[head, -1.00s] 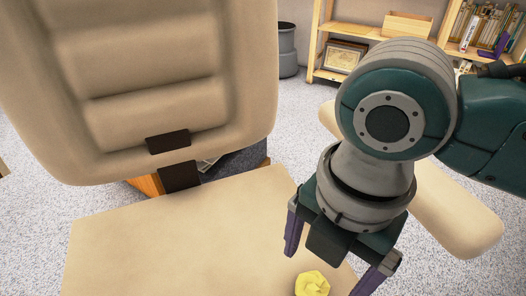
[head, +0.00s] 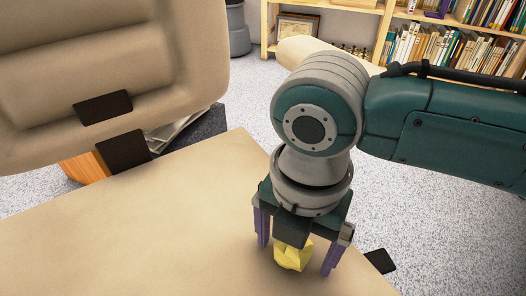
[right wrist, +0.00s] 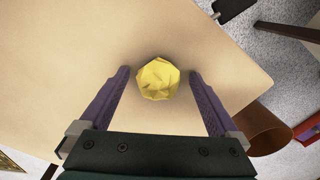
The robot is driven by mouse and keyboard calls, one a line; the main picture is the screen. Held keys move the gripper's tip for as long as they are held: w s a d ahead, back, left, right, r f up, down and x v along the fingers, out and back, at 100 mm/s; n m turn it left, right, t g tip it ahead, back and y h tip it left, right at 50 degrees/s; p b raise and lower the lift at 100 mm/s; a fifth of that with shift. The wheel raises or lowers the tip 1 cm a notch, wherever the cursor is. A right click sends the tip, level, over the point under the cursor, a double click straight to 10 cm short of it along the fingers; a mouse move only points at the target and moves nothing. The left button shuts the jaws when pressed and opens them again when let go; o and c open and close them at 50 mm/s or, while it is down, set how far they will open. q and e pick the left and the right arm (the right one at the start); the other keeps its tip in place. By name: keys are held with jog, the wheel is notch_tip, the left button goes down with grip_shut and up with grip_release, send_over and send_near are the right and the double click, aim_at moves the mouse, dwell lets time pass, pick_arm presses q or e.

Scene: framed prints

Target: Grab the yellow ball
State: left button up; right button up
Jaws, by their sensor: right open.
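The yellow ball (head: 292,256) looks crumpled and faceted. It rests on the beige chair seat (head: 150,235). My right gripper (head: 296,258) points down over the seat with its purple fingers open, one on each side of the ball in the head view. In the right wrist view, the ball (right wrist: 158,78) lies between and slightly beyond the two open fingertips (right wrist: 160,74), with small gaps on both sides. Part of the ball's top is hidden by the gripper in the head view. My left gripper is not in view.
The chair's padded backrest (head: 100,70) rises at the left. A beige armrest (head: 300,48) lies behind my right arm. A wooden bookshelf (head: 380,20) stands at the back, with a framed print (head: 298,27) low on it. Speckled carpet surrounds the chair.

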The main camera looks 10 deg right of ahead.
jog(key=shift+r, duration=0.1)
jog(key=shift+c, duration=0.9)
jog(key=c, duration=1.2)
